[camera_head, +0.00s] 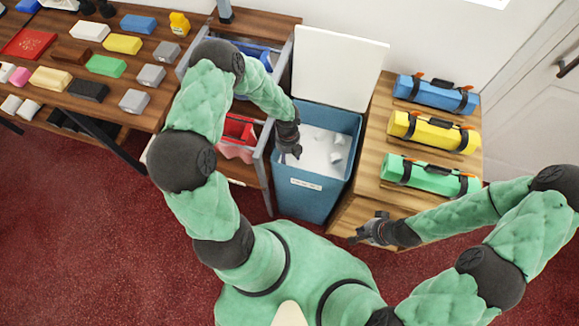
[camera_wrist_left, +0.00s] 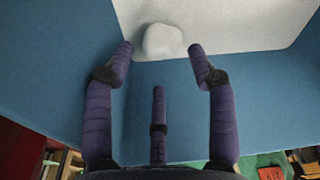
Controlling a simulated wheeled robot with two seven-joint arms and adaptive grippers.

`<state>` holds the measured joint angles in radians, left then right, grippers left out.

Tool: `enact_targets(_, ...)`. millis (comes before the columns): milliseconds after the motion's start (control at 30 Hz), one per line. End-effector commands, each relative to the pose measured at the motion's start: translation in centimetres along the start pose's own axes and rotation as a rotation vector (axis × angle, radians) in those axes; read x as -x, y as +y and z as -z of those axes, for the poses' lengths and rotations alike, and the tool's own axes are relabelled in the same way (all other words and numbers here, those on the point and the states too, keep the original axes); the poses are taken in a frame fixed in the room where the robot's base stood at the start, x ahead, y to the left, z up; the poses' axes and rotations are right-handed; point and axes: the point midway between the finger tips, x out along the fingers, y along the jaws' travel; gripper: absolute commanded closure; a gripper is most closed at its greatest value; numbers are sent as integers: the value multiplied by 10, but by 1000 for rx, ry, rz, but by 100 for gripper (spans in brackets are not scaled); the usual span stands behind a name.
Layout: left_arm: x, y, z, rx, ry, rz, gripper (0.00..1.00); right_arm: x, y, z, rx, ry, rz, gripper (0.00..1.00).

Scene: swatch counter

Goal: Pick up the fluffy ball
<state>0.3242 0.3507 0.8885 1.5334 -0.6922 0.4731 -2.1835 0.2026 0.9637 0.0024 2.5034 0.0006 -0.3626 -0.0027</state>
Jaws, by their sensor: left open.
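A white fluffy ball (camera_wrist_left: 163,41) rests on the white floor of a blue bin (camera_wrist_left: 270,100) in the left wrist view. My left gripper (camera_wrist_left: 160,50) is open, its fingertips spread on either side of the ball's near edge, apart from it. In the head view, my left gripper (camera_head: 290,155) reaches into the open bin (camera_head: 305,203) from the left. Several white lumps, including one at the right (camera_head: 336,157), lie inside; which one is the ball in the wrist view is unclear. My right gripper (camera_head: 364,235) hangs beside the wooden cabinet; its jaws are too small to read.
The bin's white lid (camera_head: 335,65) stands raised behind. A cabinet (camera_head: 375,195) with blue, yellow and green rolls is at the right. Open drawers (camera_head: 262,160) flank the bin at the left. A table (camera_head: 55,75) of coloured blocks is far left.

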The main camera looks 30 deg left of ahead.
Motion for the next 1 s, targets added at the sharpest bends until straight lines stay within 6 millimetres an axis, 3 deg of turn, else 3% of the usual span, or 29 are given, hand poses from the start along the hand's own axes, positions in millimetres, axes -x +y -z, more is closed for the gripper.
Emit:
enact_targets(267,-21,-1,0,0,0,0,43,-10,4,0,0,0,0,100)
enact_targets(533,-58,-3,0,0,0,0,43,-29,10,1,0,0,0,100)
enact_targets(800,-61,-4,0,0,-1,1,43,-29,10,1,0,0,0,100)
enact_targets(933,-61,-4,0,0,-1,1,65,-29,10,1,0,0,0,100)
enact_targets(1000,-61,-4,0,0,-1,1,66,-29,10,1,0,0,0,100)
